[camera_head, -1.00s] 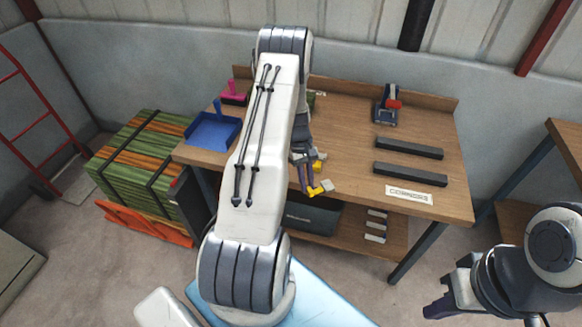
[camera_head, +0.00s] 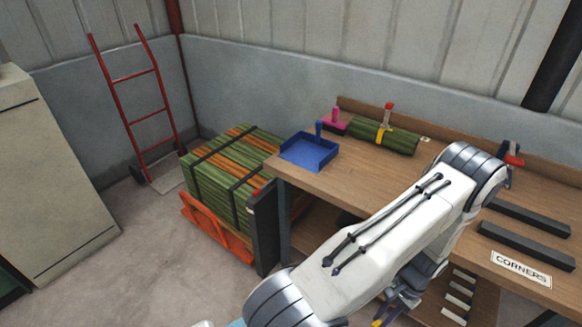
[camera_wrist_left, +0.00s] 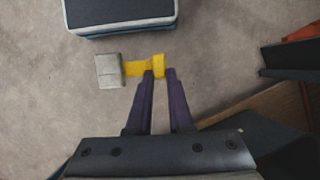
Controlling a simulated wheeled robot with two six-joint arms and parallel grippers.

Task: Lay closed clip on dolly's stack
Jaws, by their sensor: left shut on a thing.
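The clip is a yellow strip (camera_wrist_left: 140,68) with a grey block (camera_wrist_left: 110,71) at its left end. My left gripper (camera_wrist_left: 160,75) is shut on the yellow part and holds it over the floor. In the head view only a bit of yellow (camera_head: 377,322) shows by my left gripper (camera_head: 392,312), low at the bottom edge. The dolly's stack (camera_head: 215,175) is green and orange slats bound with black straps. It rests on the orange dolly (camera_head: 203,222), left of the bench and well left of my left gripper. My right gripper is out of view.
The wooden bench (camera_head: 365,180) carries a blue tray (camera_head: 309,151), a strapped green bundle (camera_head: 365,134) and dark bars (camera_head: 525,243). A dark upright panel (camera_head: 263,230) stands between stack and bench. A red hand truck (camera_head: 138,100) leans behind. Floor left of the dolly is clear.

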